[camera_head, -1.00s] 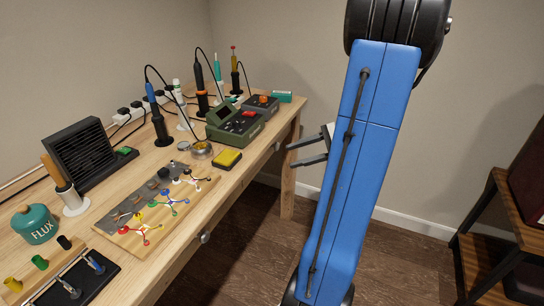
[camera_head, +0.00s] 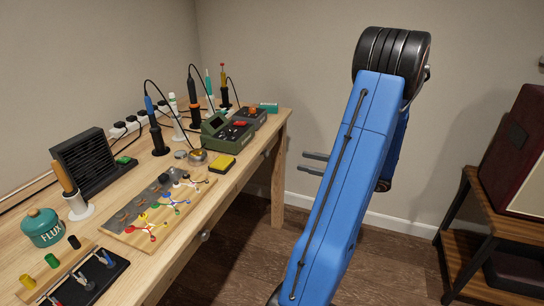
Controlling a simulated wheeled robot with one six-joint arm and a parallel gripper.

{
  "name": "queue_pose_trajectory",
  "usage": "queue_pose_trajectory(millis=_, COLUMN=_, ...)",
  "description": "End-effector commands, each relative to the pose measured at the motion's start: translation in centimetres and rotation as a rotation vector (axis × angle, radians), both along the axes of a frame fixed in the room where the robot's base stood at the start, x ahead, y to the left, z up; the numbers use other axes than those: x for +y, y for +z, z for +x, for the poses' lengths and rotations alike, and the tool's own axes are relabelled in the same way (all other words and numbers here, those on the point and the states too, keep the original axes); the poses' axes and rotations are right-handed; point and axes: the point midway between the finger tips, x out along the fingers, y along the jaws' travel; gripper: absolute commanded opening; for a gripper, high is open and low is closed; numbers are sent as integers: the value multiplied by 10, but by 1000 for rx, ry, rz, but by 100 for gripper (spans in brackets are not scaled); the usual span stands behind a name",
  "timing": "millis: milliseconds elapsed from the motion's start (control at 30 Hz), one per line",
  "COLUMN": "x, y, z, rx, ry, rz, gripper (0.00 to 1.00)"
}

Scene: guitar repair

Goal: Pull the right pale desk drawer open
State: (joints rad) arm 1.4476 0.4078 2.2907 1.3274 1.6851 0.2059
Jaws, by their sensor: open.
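The wooden desk (camera_head: 226,183) runs along the left, its pale front edge-on to me. A small knob (camera_head: 267,153) on the far part of the front marks the right drawer (camera_head: 256,164), which looks closed. A nearer knob (camera_head: 205,236) belongs to the other drawer. My gripper (camera_head: 302,161) shows as two grey fingers, spread apart and empty, pointing left toward the desk. It is right of the far knob, apart from it in the picture. My blue arm hides the gripper's base.
The desk top holds a green soldering station (camera_head: 227,131), a yellow sponge (camera_head: 223,164), a flux jar (camera_head: 42,227) and a board with coloured clips (camera_head: 158,205). A shelf (camera_head: 470,230) stands at the right. Wooden floor (camera_head: 225,265) is open between desk and shelf.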

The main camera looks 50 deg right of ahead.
Motion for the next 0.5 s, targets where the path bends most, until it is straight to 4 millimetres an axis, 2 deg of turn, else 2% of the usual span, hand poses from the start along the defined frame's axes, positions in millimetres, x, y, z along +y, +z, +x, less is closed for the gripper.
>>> queue_pose_trajectory(millis=500, x=32, y=1, z=76, rx=0, ry=4, rz=-1, gripper=45)
